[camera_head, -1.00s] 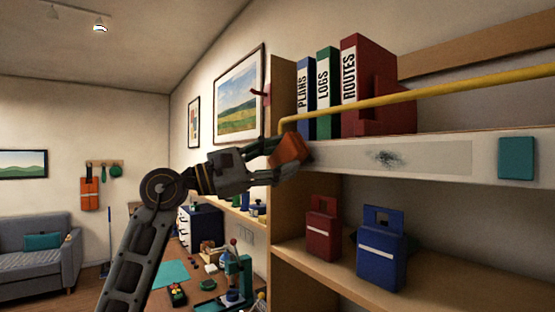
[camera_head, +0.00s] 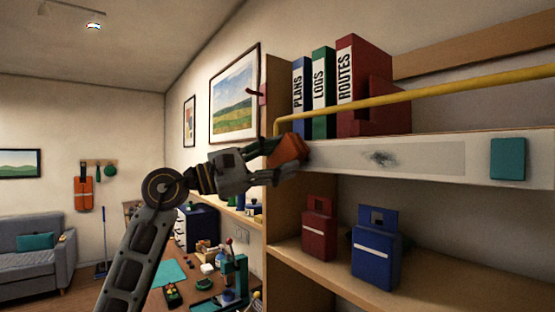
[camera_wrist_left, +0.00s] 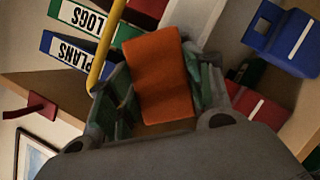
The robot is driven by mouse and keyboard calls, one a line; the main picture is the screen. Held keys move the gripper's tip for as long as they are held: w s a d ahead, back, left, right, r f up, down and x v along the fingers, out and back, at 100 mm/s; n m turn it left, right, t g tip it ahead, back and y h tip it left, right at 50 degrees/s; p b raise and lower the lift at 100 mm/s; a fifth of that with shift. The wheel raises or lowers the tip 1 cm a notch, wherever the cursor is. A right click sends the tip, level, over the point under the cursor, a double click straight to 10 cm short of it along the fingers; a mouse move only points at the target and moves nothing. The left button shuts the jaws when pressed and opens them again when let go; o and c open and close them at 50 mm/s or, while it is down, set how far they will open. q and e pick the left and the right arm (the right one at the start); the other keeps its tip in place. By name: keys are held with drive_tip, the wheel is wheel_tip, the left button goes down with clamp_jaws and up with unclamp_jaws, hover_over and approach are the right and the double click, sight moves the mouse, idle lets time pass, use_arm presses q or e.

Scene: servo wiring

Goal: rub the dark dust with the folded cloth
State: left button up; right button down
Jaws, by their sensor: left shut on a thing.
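The folded cloth is an orange block (camera_head: 287,148); it also shows in the left wrist view (camera_wrist_left: 160,80). My left gripper (camera_head: 288,158) is shut on it at the left end of the shelf's pale front edge. In the left wrist view its green-padded fingers lie on both sides of the cloth. The dark dust (camera_head: 381,158) is a speckled smudge on a light grey strip of that front edge, to the right of the cloth and apart from it. My right gripper is not in view.
A yellow rail (camera_head: 420,91) runs above the shelf edge, in front of the binders (camera_head: 321,92). A teal block (camera_head: 508,158) sits on the edge at the right. A red case (camera_head: 318,230) and a blue case (camera_head: 376,247) stand on the lower shelf.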

sight(291, 158)
use_arm(q)
drive_tip(key=shift+s+d+b, duration=0.25)
drive_tip(key=shift+s+d, duration=0.3)
drive_tip(key=shift+s, duration=0.25)
drive_tip(key=shift+s+d+b, duration=0.2)
drive_tip(key=shift+s+d, duration=0.3)
drive_tip(key=shift+s, duration=0.3)
drive_tip(key=shift+s+d, duration=0.1)
drive_tip(key=shift+s+d+b, duration=0.35)
drive_tip(key=shift+s+d, duration=0.7)
drive_tip(key=shift+s, duration=0.25)
drive_tip(key=shift+w, duration=0.1)
drive_tip(key=shift+w+a+b, duration=0.15)
drive_tip(key=shift+w+a, duration=0.4)
drive_tip(key=shift+w, duration=0.2)
drive_tip(key=shift+w+a+b, duration=0.15)
drive_tip(key=shift+w+a, duration=0.4)
drive_tip(key=shift+w, duration=0.15)
